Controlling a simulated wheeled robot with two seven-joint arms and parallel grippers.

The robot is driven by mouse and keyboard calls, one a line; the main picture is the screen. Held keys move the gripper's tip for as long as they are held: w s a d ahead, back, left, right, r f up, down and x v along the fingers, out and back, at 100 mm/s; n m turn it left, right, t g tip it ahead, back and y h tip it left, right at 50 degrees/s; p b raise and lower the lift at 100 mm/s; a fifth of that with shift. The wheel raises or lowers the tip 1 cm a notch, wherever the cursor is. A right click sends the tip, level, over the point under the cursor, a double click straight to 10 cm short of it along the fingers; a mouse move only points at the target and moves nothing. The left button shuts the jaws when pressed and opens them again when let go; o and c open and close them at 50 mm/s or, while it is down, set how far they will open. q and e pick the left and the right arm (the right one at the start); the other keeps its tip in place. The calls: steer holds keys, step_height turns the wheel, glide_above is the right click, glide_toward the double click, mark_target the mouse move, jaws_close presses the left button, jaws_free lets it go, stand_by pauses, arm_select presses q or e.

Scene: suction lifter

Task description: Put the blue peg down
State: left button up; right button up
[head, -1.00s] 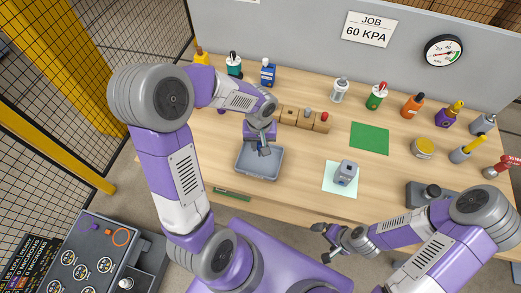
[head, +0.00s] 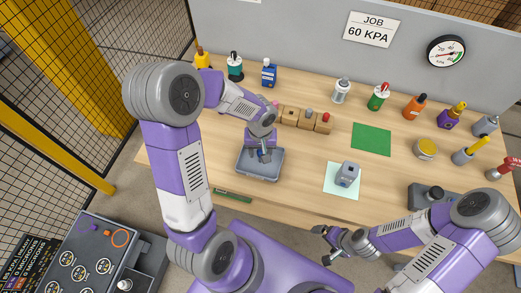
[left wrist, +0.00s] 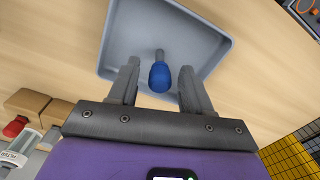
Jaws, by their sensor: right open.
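The blue peg (left wrist: 159,77), with a rounded blue head and a grey shaft, is in the grey tray (left wrist: 226,42) in the left wrist view. My left gripper (left wrist: 160,88) has its fingers on either side of the blue head, with a visible gap at each side. In the head view my left gripper (head: 263,154) reaches down into the tray (head: 246,173), and its arm and fingers mostly hide the peg. My right gripper (head: 321,242) is open and empty, in front of the table's near edge.
A wooden block row (head: 291,116) with small coloured pegs stands just behind the tray. A grey device (head: 347,174) sits on a pale mat to the right. A green mat (head: 371,139) is bare. Several bottles line the back.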

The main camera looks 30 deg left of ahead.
arm_select(q)
steer(key=shift+r, duration=0.15)
step_height(320, 180, up, 12)
steer(key=p, duration=0.2)
stand_by(0.8)
